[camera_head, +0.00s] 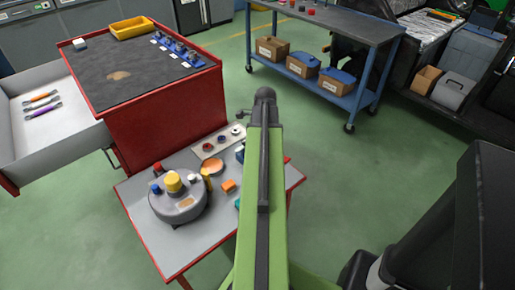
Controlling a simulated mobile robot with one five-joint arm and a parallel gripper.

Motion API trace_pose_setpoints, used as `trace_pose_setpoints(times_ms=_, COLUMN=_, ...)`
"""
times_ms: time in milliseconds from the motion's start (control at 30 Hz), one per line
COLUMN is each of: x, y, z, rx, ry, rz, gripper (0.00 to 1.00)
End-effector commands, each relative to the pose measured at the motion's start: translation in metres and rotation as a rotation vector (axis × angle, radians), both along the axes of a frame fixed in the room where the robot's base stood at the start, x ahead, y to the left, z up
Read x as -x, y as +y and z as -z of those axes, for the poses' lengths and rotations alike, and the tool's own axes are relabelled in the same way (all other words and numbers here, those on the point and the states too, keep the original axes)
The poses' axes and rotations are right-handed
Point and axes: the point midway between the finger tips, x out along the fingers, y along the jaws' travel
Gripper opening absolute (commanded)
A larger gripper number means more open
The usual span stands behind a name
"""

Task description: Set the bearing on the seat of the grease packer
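A round grey device with a yellow knob on top, which looks like the grease packer (178,208), stands on the left part of the small red-edged table. Behind it, a pale tray (228,145) holds a few small round parts (221,139), dark, red and whitish. One of these may be the bearing, but they are too small to tell. My green arm rises through the middle of the view and covers the right part of the table. My gripper's fingers do not show.
The small table (205,239) also holds an orange dish (212,167), an orange block (228,186) and small coloured items. A red cabinet (165,115) with an open drawer (45,115) stands behind left. A blue workbench (340,30) with boxes stands at the back. Green floor lies between.

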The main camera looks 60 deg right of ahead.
Motion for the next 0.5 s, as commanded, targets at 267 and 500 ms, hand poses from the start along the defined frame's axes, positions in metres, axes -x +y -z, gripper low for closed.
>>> trace_pose_setpoints(times_ms=267, x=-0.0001, y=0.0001, z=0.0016, rx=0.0, ry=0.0, rz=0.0, gripper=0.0)
trace_pose_setpoints(times_ms=500, x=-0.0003, y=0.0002, z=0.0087, rx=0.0, ry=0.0, rz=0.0, gripper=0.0)
